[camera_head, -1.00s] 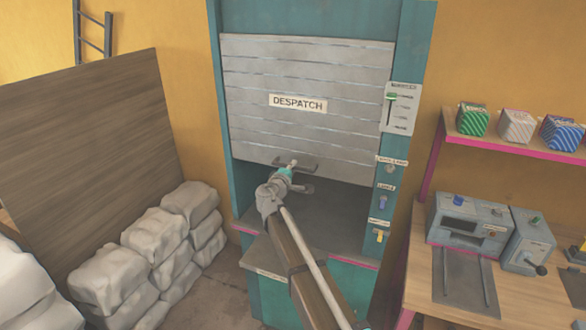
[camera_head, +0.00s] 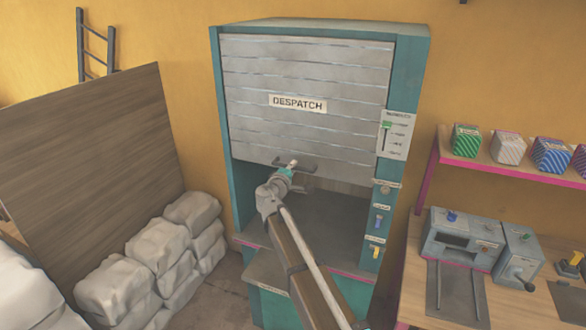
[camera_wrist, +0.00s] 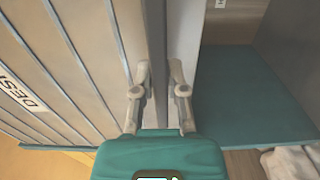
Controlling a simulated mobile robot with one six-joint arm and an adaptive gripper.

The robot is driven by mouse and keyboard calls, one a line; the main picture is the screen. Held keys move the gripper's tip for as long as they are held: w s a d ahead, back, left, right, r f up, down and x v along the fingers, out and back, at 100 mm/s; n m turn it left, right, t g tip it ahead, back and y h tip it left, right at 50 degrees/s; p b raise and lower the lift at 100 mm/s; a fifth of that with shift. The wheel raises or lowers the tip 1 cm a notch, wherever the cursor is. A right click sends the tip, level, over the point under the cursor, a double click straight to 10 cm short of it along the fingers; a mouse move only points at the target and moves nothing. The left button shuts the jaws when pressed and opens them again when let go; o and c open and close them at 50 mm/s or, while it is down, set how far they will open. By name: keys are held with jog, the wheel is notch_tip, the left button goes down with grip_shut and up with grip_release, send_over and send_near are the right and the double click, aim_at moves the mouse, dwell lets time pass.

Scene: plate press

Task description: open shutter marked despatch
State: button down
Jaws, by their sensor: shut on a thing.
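The grey slatted shutter (camera_head: 300,125) carries a white label reading DESPATCH (camera_head: 298,103). It covers the upper part of the teal cabinet (camera_head: 408,105). Its lower edge is raised, and a dark open bay (camera_head: 335,215) shows beneath it. My gripper (camera_head: 290,166) is at the middle of the shutter's bottom edge. In the wrist view my gripper's fingers (camera_wrist: 159,95) are closed from both sides on the shutter's bottom edge or handle strip. The slats (camera_wrist: 60,60) and part of the label (camera_wrist: 20,90) show on the left there. The exact grip contact is partly hidden.
A slider panel (camera_head: 394,134) and several small switches are on the cabinet's right post. White sacks (camera_head: 160,245) and a brown board (camera_head: 90,145) stand at left. A bench with grey machines (camera_head: 465,240) and a shelf of wrapped boxes (camera_head: 508,147) stand at right.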

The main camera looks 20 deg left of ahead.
jog(key=c, duration=0.7)
grip_release()
jog(key=shift+o, duration=0.2)
jog(key=shift+s, duration=0.15)
jog(key=s, duration=1.1)
jog(key=shift+s+d, duration=0.2)
jog(key=shift+s, duration=0.15)
